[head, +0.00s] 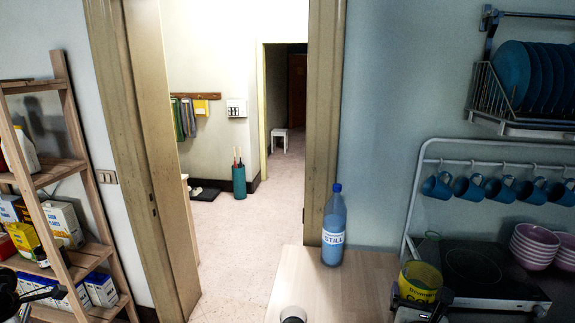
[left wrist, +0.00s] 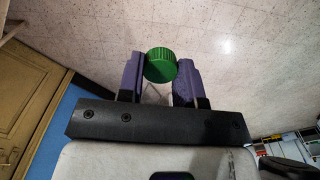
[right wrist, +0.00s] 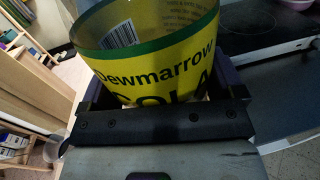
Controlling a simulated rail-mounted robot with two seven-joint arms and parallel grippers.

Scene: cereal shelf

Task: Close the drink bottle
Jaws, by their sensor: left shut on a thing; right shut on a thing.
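The drink bottle (head: 421,276), with a yellow and green "Dewmarrow COLA" label, is at the lower right of the head view. My right gripper (head: 420,303) is shut on it. The label fills the upper middle of the right wrist view (right wrist: 155,62), with one finger at each side. The bottle's neck and mouth cannot be made out. A green ridged cap (left wrist: 161,65) is between the fingertips of my left gripper (left wrist: 160,78), which is shut on it. The floor lies behind the cap in that view. The cap is away from the bottle.
A blue bottle labelled "STILL" (head: 334,230) stands upright on the wooden counter (head: 345,285). A small cup-like object (head: 293,314) is at the counter's front. A cooktop (head: 475,268) and pink bowls (head: 534,246) are at right. A wooden shelf (head: 62,175) with cartons is at left.

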